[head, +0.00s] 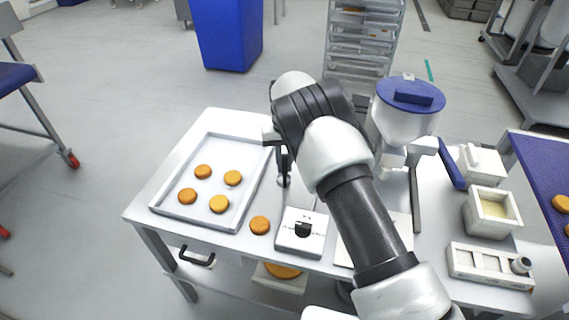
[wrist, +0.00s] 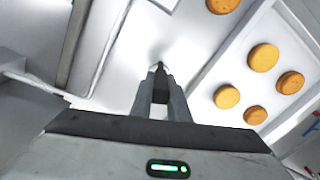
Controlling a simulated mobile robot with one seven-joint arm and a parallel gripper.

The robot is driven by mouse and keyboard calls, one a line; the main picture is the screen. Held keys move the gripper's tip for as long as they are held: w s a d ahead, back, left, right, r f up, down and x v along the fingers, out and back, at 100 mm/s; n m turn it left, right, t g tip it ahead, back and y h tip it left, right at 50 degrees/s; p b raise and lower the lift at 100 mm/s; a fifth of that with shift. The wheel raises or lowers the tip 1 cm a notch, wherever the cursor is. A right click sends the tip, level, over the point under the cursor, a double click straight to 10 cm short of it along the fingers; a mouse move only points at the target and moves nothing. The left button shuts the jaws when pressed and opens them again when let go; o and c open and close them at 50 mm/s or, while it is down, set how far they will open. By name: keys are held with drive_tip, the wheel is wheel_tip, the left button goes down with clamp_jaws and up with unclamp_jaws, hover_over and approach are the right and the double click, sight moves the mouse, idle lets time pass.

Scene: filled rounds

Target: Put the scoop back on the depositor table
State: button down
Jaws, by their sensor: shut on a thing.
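My gripper (head: 284,172) is above the middle of the white depositor table (head: 165,180), just right of the tray. In the wrist view my gripper (wrist: 158,72) has its fingers drawn close together, shut on a thin dark thing. This fits the scoop, but its shape is mostly hidden by the fingers and cannot be made out. The depositor (head: 405,120), a white hopper with a blue lid, stands on the table to the right, partly behind my arm.
A white tray (head: 160,196) with several orange rounds is at the table's left. One round (head: 260,225) lies beside a white block with a black knob (head: 302,230).

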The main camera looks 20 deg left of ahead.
drive_tip(key=shift+f, duration=0.2)
drive_tip(key=c, duration=1.7)
unclamp_jaws()
